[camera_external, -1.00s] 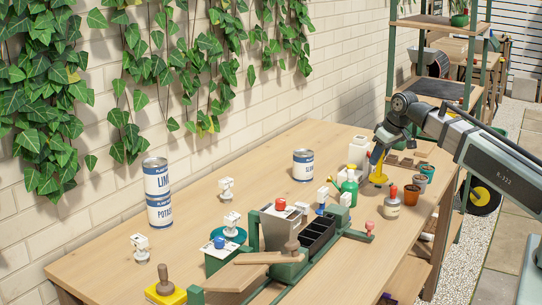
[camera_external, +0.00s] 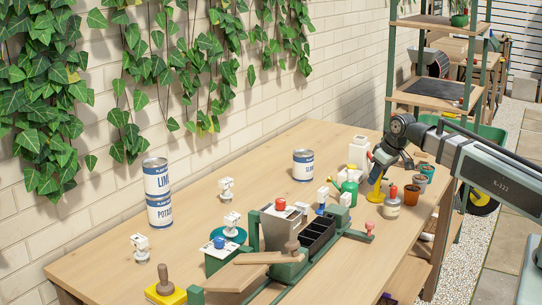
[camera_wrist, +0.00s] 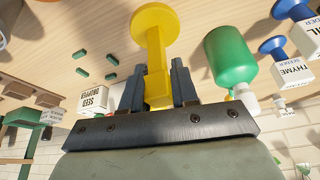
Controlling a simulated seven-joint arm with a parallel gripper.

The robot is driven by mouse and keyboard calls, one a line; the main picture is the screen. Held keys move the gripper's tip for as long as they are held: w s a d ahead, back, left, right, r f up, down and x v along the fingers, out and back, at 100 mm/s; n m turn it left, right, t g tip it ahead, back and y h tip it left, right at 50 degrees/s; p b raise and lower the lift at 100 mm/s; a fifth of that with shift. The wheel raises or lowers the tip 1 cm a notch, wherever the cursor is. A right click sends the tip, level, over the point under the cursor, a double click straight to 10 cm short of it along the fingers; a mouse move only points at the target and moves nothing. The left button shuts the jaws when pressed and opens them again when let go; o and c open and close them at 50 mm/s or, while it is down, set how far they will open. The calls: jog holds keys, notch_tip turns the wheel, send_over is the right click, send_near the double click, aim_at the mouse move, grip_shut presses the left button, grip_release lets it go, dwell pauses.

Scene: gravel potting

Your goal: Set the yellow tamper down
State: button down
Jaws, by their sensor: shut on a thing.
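The yellow tamper (camera_external: 375,196) is upright near the right end of the wooden table, with its round disc at the bottom. My gripper (camera_external: 379,172) is shut on its handle from above. In the wrist view the tamper (camera_wrist: 154,55) runs between the two fingers of my gripper (camera_wrist: 157,85), its disc away from the camera. The disc is at or very close to the table top; I cannot tell whether it touches.
A green bottle (camera_external: 349,190) stands just left of the tamper, and a white bottle with a red top (camera_external: 391,208) stands to its front right. Small pots (camera_external: 411,194) stand to the right. A white container (camera_external: 358,153) is behind. Bare table (camera_external: 265,180) lies further left.

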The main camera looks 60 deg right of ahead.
jog(key=shift+f, duration=0.1)
jog(key=c, duration=0.8)
grip_release()
jog(key=shift+c, duration=0.2)
jog(key=v, duration=1.2)
